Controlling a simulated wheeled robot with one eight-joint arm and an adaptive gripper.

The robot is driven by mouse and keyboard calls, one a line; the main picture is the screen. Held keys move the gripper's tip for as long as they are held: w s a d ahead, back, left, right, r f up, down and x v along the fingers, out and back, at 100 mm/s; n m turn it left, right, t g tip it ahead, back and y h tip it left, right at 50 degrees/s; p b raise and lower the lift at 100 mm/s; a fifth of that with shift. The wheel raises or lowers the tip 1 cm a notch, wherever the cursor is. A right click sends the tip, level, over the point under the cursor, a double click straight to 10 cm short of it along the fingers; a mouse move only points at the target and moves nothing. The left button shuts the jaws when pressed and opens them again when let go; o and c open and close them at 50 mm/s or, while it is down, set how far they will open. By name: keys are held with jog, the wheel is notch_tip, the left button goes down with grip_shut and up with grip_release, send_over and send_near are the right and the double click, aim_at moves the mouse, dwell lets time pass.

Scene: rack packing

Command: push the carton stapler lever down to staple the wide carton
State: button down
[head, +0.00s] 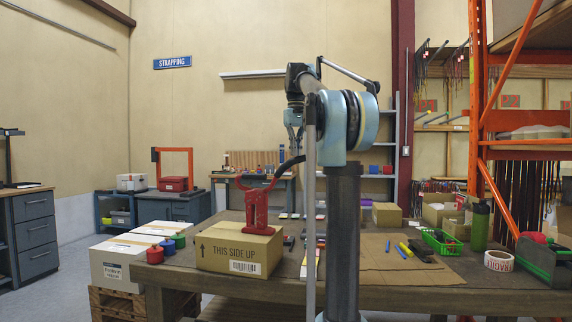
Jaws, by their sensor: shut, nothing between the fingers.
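The wide carton (235,252), a brown box marked "THIS SIDE UP", sits on the near left part of the workbench. The red carton stapler (256,212) stands upright on its top. The black stapler lever (289,165) slants up to the right from the stapler's head. My gripper (297,150) is shut and empty and points down close by the lever's raised end in the picture.
On the right of the workbench (430,295) are a green basket (440,242), a green bottle (480,226), a tape roll (498,261) and a tape dispenser (545,262). Orange racking rises behind.

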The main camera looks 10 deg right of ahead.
jog(key=shift+f, duration=0.8)
jog(key=shift+r, duration=0.15)
notch_tip(320, 180, up, 9)
dwell(1.2)
dwell(0.6)
